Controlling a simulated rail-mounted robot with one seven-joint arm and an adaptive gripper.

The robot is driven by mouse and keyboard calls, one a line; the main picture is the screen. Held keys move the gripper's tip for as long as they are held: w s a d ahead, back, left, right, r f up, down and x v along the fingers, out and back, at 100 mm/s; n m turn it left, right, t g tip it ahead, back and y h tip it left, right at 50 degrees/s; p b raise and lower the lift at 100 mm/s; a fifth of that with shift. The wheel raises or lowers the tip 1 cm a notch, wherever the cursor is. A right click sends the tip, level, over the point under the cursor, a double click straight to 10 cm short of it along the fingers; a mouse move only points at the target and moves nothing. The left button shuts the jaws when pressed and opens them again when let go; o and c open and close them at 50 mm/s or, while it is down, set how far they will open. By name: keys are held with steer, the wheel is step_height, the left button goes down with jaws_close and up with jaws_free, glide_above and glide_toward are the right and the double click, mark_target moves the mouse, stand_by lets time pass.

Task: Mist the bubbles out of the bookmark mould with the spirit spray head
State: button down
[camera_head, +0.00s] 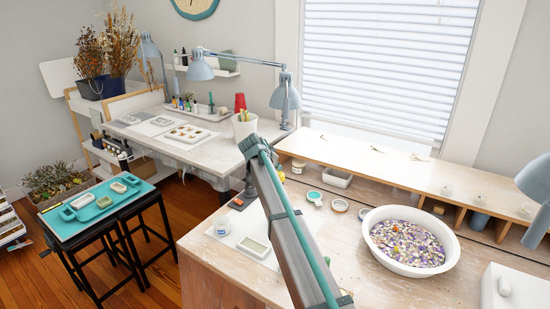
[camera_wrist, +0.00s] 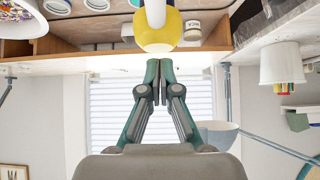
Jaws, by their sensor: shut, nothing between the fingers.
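My gripper (camera_wrist: 158,64) shows in the wrist view with its two green fingertips together and nothing between them. A rounded yellow thing with a white stem (camera_wrist: 155,32) is just past the fingertips; I cannot tell whether it is the spray head or whether the fingers touch it. In the head view my arm crosses the near bench, and I cannot make out the gripper. Bubbles are too small to see.
A raised shelf (camera_head: 400,176) runs along the window. A teal tray (camera_head: 78,214) sits on stools at left. A blue lamp (camera_head: 286,95) stands at the back.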

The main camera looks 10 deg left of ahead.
steer(key=shift+f, duration=0.5)
steer(key=shift+f+b, duration=0.85)
steer(key=shift+f, duration=0.05)
steer(key=shift+s+f, duration=0.2)
steer(key=shift+f, duration=0.1)
step_height(320, 180, up, 5)
steer(key=shift+w+r, duration=0.1)
steer(key=shift+w, duration=0.05)
steer(key=b+v, duration=0.2)
steer(key=v, duration=0.8)
